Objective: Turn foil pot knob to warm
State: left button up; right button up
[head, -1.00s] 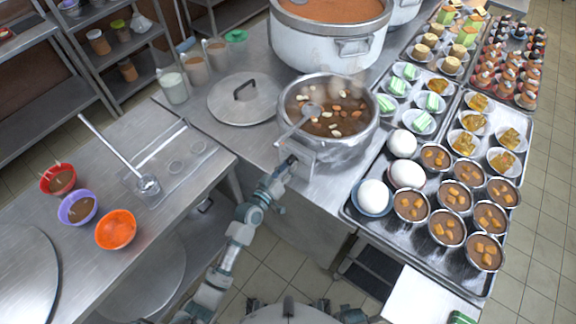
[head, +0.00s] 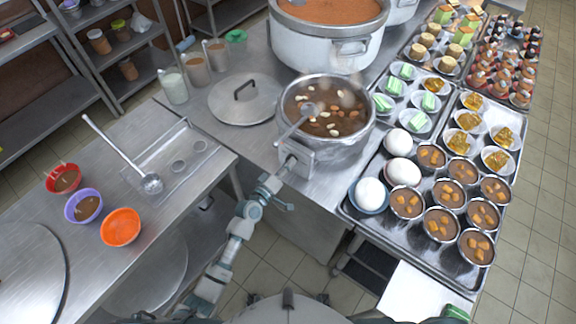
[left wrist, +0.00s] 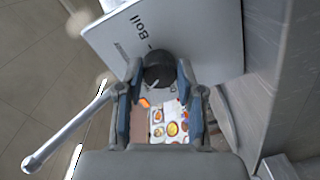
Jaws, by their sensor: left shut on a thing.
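The silver foil-like pot (head: 352,146), full of brown congee with a ladle (head: 300,124) in it, stands on the steel counter. Its pale control box (head: 297,153) faces my left gripper (head: 286,166). In the left wrist view, the control panel (left wrist: 190,32) carries the word "Boil" and smaller unreadable print. A round black knob (left wrist: 159,68) with a short white mark sits between the fingers of my left gripper (left wrist: 160,90), which is shut on it. In the head view the knob is hidden by the gripper. My right gripper is not in view.
A larger white pot (head: 330,45) stands behind. A loose lid (head: 246,99) lies to the left. A tray (head: 455,272) of eggs and dessert cups is close on the right. Colored bowls (head: 121,227) and a ladle rest (head: 190,150) occupy the left counter.

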pick_arm(q)
jog(key=shift+a, duration=0.1)
dwell(0.3)
jog(key=o, duration=1.2)
jog(key=shift+w+f, duration=0.1)
jog(key=shift+c, duration=0.2)
jog(key=v, duration=1.2)
jog(key=shift+f, duration=0.1)
